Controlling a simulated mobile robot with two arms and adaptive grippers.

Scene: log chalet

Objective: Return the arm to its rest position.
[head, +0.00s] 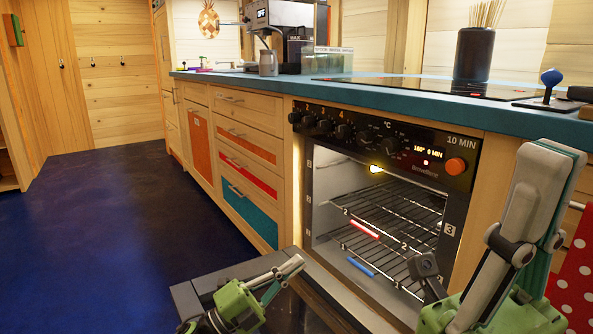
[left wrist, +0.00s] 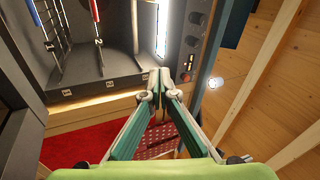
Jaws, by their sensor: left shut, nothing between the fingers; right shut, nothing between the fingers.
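My left gripper (head: 297,262) is low in front of the oven in the head view, with a green body and grey fingers. In the left wrist view its fingertips (left wrist: 160,84) meet with nothing between them. My right gripper (head: 555,150) stands large at the right edge, its grey and teal fingers pointing up, shut and empty. It hides part of the oven's right side. The oven (head: 370,140) is lit inside; its racks (head: 400,205) carry one red and one blue bar at their front edges. The oven's interior also shows in the left wrist view (left wrist: 90,60).
A dark grey panel (head: 190,299), apparently the open oven door, juts out under my left gripper. The teal counter (head: 400,97) holds a coffee machine (head: 285,30) and a black vase (head: 473,52). A red dotted cloth (head: 573,285) hangs at right. Blue floor (head: 90,230) is free at left.

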